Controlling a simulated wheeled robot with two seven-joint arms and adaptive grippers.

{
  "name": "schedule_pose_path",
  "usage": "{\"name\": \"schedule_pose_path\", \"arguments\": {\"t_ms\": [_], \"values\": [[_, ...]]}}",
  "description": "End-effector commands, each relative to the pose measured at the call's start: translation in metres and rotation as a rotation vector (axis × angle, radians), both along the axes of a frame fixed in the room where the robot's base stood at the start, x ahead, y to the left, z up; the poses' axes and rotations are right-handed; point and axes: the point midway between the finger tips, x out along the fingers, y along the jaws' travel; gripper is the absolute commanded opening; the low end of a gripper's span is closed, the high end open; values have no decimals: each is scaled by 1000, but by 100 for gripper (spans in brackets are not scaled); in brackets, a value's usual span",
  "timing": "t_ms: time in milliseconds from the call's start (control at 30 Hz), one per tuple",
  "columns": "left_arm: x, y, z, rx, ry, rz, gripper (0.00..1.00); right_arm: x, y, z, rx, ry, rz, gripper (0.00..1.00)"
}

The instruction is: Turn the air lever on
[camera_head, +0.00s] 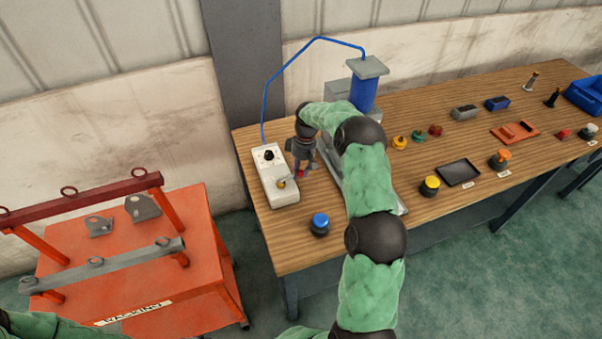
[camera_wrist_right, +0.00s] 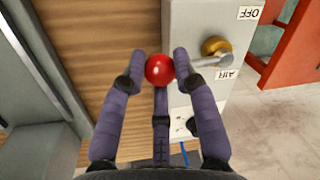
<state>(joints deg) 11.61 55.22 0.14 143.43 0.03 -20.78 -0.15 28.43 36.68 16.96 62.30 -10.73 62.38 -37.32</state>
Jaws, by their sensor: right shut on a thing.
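The air lever has a red ball knob (camera_wrist_right: 159,69), a silver arm (camera_wrist_right: 207,62) and a brass pivot (camera_wrist_right: 215,46). It is mounted on a white control box (camera_head: 267,172) at the left end of the workbench. The arm points sideways across the box's edge, toward the bench. The brass pivot also shows in the head view (camera_head: 281,184). My right gripper (camera_head: 301,172) is beside the box. In the right wrist view its fingers (camera_wrist_right: 159,70) are closed around the red knob. My left gripper is out of view.
Labels reading OFF (camera_wrist_right: 249,13) and AIR (camera_wrist_right: 227,74) are by the pivot. A blue hose (camera_head: 290,68) runs from the box to a press (camera_head: 364,90). A blue button (camera_head: 319,224) stands near the bench's front edge. An orange cart (camera_head: 190,290) is left.

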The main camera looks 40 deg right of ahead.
Motion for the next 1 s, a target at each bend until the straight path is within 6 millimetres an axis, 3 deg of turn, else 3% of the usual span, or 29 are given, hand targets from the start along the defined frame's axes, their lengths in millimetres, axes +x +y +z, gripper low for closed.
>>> {"name": "schedule_pose_path", "arguments": {"t_ms": [667,700,733,767,1000], "values": [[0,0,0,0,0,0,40,7,-1,3,-3,-10,55,0],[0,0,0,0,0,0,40,7,-1,3,-3,-10,55,41],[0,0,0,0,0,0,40,7,-1,3,-3,-10,55,50],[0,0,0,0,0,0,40,7,-1,3,-3,-9,56,54],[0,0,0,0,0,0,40,5,-1,1,-1,-4,54,54]]}}
